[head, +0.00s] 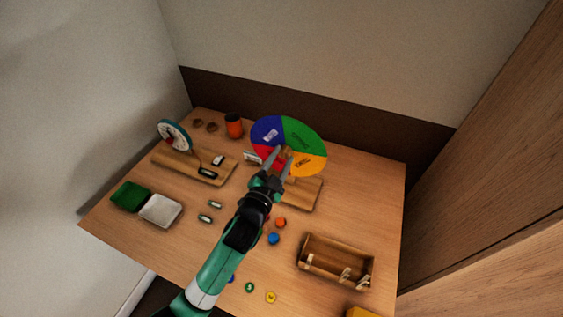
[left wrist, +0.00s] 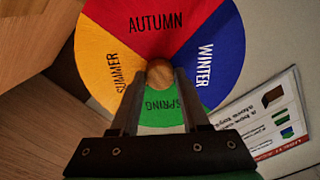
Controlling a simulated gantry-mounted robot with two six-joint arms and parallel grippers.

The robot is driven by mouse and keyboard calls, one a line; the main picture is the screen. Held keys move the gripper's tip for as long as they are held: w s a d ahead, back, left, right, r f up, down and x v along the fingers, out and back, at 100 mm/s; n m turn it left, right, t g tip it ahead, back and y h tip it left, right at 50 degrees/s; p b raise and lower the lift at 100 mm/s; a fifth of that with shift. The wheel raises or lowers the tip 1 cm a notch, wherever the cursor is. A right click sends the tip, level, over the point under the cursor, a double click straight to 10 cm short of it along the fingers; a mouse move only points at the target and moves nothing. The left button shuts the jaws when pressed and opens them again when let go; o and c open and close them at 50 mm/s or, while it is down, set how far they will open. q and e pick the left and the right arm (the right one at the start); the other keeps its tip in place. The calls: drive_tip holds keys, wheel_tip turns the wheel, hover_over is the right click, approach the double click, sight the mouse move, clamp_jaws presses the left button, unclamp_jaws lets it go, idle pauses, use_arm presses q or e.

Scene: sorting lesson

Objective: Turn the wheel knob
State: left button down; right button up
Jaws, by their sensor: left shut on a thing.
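The season wheel (head: 302,134) stands upright at the back of the table, on a wooden base (head: 304,193). It has blue, green, yellow-orange and red sectors. In the left wrist view the wheel (left wrist: 200,25) fills the upper middle, with AUTUMN on red at the top, WINTER on blue at right, SPRING on green at the bottom and SUMMER on yellow at left. The round wooden wheel knob (left wrist: 159,71) is at its centre. My left gripper (head: 283,156) is at the wheel's front, its fingers shut on the knob from both sides. My right gripper is not in view.
A round dial on a wooden board (head: 185,167) stands at left, with an orange cup (head: 234,126) behind. Green (head: 131,196) and white (head: 160,210) trays lie front left. A wooden box (head: 335,262) sits front right. Small coloured pieces lie under and beside my arm.

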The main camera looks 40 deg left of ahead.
use_arm(q)
drive_tip(key=n+b, duration=0.1)
drive_tip(key=n, duration=0.2)
drive_tip(key=shift+f+n+b, duration=0.1)
drive_tip(key=shift+n+b, duration=0.25)
drive_tip(key=shift+n, duration=0.05)
drive_tip(key=shift+n+b, duration=0.7)
drive_tip(key=shift+n, duration=1)
drive_tip(key=shift+c, duration=1.9)
unclamp_jaws()
drive_tip(key=shift+s, duration=0.1)
drive_tip(key=p+v, duration=0.2)
drive_tip(key=v, duration=0.9)
drive_tip(key=shift+s, duration=0.2)
drive_tip(key=shift+d, duration=0.1)
